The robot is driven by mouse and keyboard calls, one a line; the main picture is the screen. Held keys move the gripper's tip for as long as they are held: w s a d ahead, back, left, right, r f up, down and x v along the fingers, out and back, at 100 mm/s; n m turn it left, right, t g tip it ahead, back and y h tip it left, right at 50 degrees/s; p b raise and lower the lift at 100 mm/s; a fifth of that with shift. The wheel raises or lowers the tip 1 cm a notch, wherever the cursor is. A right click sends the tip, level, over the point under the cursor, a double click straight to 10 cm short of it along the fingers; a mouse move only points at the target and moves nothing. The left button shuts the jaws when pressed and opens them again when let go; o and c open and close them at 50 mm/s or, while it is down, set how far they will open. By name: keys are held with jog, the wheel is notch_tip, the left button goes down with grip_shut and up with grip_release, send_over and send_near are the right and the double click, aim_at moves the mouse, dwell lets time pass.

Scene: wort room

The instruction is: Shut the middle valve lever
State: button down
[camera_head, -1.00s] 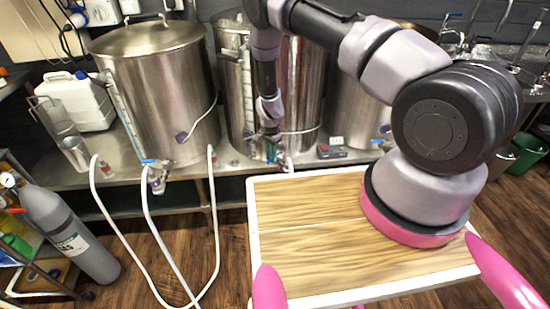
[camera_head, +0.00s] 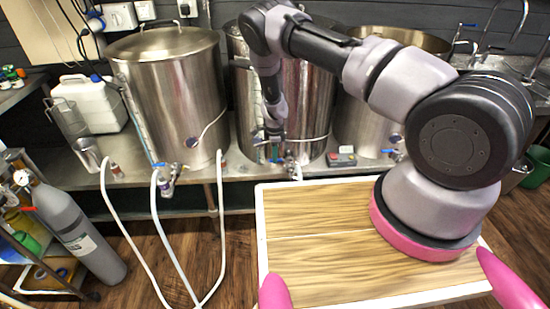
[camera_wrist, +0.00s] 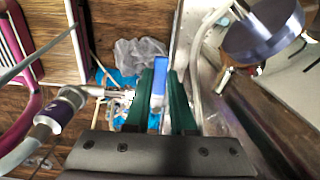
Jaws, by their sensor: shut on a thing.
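The middle kettle (camera_head: 312,100) stands on the steel bench behind my arm. Its valve (camera_head: 291,162) is low on its front, partly hidden by my gripper (camera_head: 275,148). In the wrist view, the blue middle valve lever (camera_wrist: 159,72) lies between the two green fingers of my gripper (camera_wrist: 160,95). The fingers are shut on the lever, with its blue end showing beyond them. The metal valve fitting (camera_wrist: 112,94) shows just left of the fingers. The exact angle of the lever is hard to tell in the head view.
The left kettle (camera_head: 170,95) has its own blue-lever valve (camera_head: 167,178) and white hoses (camera_head: 222,210). The right kettle (camera_head: 365,120) has a blue lever (camera_head: 388,151). A small red-and-grey box (camera_head: 341,158) sits between kettles. A grey gas cylinder (camera_head: 75,230) stands at left.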

jog(key=shift+w, duration=0.1)
dwell(0.4)
jog(key=c, duration=0.8)
grip_release()
jog(key=shift+o, duration=0.2)
notch_tip(320, 180, up, 11)
jog(key=shift+f, duration=0.1)
